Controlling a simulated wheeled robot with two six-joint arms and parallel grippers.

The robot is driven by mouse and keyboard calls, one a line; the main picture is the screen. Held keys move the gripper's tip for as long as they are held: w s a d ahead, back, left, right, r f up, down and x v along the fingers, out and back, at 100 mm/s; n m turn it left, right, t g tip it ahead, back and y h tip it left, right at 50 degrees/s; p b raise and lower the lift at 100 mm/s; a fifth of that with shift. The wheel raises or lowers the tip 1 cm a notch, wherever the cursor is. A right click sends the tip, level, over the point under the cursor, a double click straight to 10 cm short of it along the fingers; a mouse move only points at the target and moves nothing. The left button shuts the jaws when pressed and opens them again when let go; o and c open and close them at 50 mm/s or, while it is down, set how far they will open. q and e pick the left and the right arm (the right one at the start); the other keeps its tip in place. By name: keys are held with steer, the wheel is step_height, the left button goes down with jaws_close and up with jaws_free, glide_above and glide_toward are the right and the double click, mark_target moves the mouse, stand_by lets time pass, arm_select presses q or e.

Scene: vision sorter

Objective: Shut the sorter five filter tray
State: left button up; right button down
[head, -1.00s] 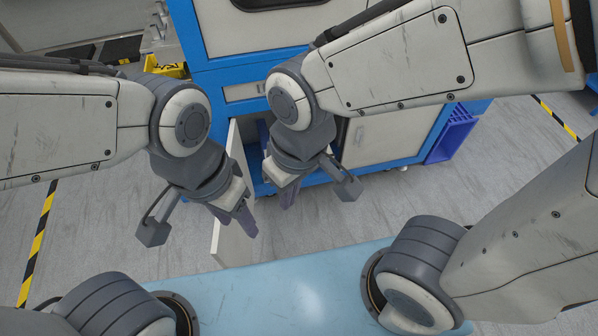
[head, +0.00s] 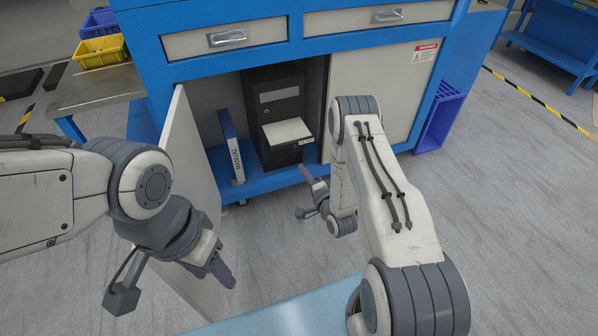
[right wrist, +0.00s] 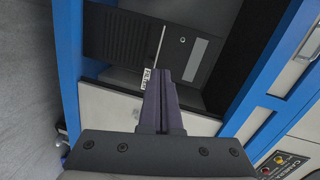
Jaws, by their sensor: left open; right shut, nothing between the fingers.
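The black sorter unit (head: 270,97) stands inside the open cabinet compartment. Its pale filter tray (head: 287,132) sticks out of the front, with a small label beside it. In the right wrist view the tray (right wrist: 157,46) shows as a thin pale edge just beyond the fingertips, with the label (right wrist: 148,79) near it. My right gripper (head: 309,173) is shut and empty, in front of the compartment, below and right of the tray. Its fingers (right wrist: 160,100) point towards the unit; I cannot see contact. My left gripper (head: 222,268) is open and empty by the open door.
The open cabinet door (head: 185,190) stands out on the left, close to my left gripper. A blue manual (head: 231,145) stands upright left of the unit. The right door (head: 385,90) is closed. Two drawers (head: 225,38) are above. A light blue surface (head: 290,315) lies in front.

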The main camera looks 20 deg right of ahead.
step_height(320, 180, down, 4)
steer(key=s+d+m+t+b, duration=0.1)
steer(key=s+d+m, duration=0.1)
steer(key=s, duration=0.1)
steer(key=h+b, duration=0.1)
steer(key=b, duration=0.4)
glide_toward(296, 150)
steer(key=shift+m, duration=0.3)
steer(key=w, duration=0.6)
steer(key=shift+a+f, duration=0.2)
steer(key=shift+w+r, duration=0.1)
steer(key=shift+w, duration=0.35)
arm_select(q)
step_height(296, 150, down, 7)
steer(key=shift+f, duration=0.15)
